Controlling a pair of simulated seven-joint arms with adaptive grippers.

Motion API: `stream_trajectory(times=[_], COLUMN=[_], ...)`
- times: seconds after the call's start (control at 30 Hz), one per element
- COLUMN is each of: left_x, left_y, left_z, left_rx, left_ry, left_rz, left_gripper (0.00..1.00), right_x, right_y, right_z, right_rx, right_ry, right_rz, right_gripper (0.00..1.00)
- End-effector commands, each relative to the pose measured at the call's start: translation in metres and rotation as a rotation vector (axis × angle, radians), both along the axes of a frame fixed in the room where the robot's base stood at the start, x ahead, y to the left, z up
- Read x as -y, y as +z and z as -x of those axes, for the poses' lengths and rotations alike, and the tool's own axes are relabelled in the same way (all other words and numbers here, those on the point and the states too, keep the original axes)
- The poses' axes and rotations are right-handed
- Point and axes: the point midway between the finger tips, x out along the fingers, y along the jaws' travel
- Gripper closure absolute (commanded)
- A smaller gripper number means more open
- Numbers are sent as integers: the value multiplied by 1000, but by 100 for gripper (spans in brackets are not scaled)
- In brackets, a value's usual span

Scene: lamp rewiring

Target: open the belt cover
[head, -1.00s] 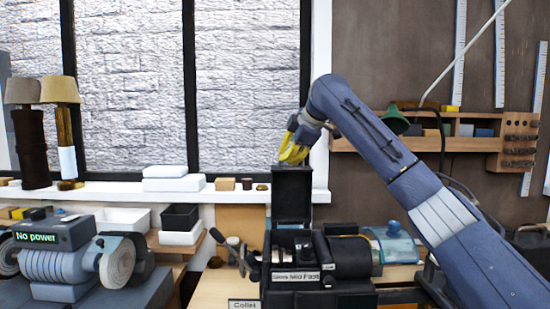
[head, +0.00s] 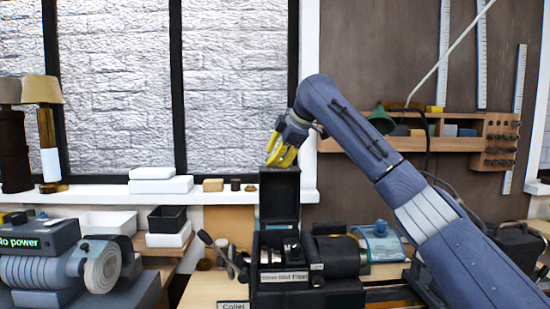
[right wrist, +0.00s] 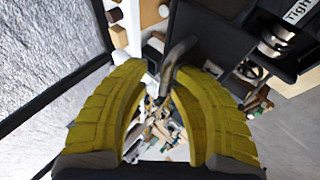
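The belt cover (head: 279,196) is a black lid standing upright on the lathe headstock (head: 283,273). Below it the housing is open and metal pulleys show inside; pulleys also show in the right wrist view (right wrist: 277,38). My right gripper (head: 280,160), with yellow fingers, is just above the cover's top edge. In the right wrist view its fingertips (right wrist: 160,74) are apart, with a grey bar-like part (right wrist: 178,56) near the right-hand tip. I cannot tell whether they touch. My left gripper is not in view.
A grinder (head: 62,270) with a "No power" display stands at the left. A black bin (head: 168,219) and white boxes (head: 160,184) are by the window. A tool shelf (head: 450,143) hangs on the wall behind my right arm. Levers (head: 222,254) stick up left of the headstock.

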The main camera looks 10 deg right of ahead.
Motion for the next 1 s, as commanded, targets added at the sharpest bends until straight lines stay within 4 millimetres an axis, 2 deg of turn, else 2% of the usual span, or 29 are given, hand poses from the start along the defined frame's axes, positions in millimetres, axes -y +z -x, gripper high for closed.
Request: stream_trajectory(times=[0.17,0.6,0.8,1.0], left_x=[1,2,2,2], left_y=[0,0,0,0], left_z=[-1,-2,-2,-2], left_rx=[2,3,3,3], left_ry=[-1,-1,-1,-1], left_rz=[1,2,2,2], left_gripper=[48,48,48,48], right_x=[9,32,38,40], right_y=[13,68,81,86], right_z=[11,56,67,71], right_rx=[0,4,3,2], right_ry=[-3,-1,-1,-1], right_rz=[4,2,2,1], right_gripper=[69,69,69,69])
